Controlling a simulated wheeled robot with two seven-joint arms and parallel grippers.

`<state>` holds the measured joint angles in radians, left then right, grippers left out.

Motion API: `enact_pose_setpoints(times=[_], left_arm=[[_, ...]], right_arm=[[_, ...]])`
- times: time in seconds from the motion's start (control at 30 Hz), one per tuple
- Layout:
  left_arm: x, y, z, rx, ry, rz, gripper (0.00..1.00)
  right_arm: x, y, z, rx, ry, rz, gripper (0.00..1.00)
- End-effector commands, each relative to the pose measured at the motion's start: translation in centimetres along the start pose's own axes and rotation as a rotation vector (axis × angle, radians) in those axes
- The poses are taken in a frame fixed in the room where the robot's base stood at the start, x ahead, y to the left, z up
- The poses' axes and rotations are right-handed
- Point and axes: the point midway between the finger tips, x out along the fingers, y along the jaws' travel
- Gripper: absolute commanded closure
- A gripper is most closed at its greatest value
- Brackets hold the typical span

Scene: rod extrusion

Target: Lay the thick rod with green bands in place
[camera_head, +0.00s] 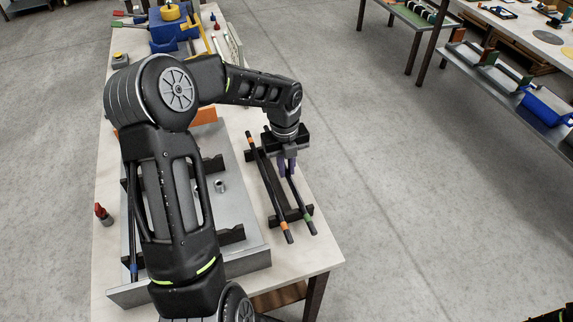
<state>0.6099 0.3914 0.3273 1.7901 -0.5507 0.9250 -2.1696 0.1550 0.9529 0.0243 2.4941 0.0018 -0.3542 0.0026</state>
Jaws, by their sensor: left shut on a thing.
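The thick dark rod with green bands (302,202) lies lengthwise at the right of the black rack (270,181), its green-banded end towards the front. My left gripper (287,168) points down over the rod's middle and is shut on it. I cannot tell whether the rod touches the rack. A rod with orange bands (267,187) lies beside it on the left of the rack. A grey metal fixture (244,259) with black notched holders (219,236) stands left of the rack, partly hidden by my left arm. My right gripper is not in view.
A blue-banded rod (133,268) shows at the fixture's left side. A red-topped object (102,213) stands near the table's left edge. Blue and yellow equipment (172,28) fills the far end. The table's (318,255) front right corner is clear.

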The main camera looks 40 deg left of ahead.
Motion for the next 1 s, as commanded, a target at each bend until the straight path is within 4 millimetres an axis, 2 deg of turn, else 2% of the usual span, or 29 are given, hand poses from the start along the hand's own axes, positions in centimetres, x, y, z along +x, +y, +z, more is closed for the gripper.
enact_pose_setpoints(times=[0.8, 0.83, 1.0], left_arm=[[0.05, -0.05, -0.02, 0.001, 0.000, -0.001, 1.00], [0.05, -0.05, -0.02, 0.001, 0.000, -0.001, 0.84], [0.05, -0.04, -0.02, 0.001, 0.000, -0.001, 0.70]], right_arm=[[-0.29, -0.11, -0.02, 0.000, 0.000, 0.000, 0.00], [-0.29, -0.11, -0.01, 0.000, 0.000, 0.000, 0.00], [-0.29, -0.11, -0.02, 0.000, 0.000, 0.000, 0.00]])
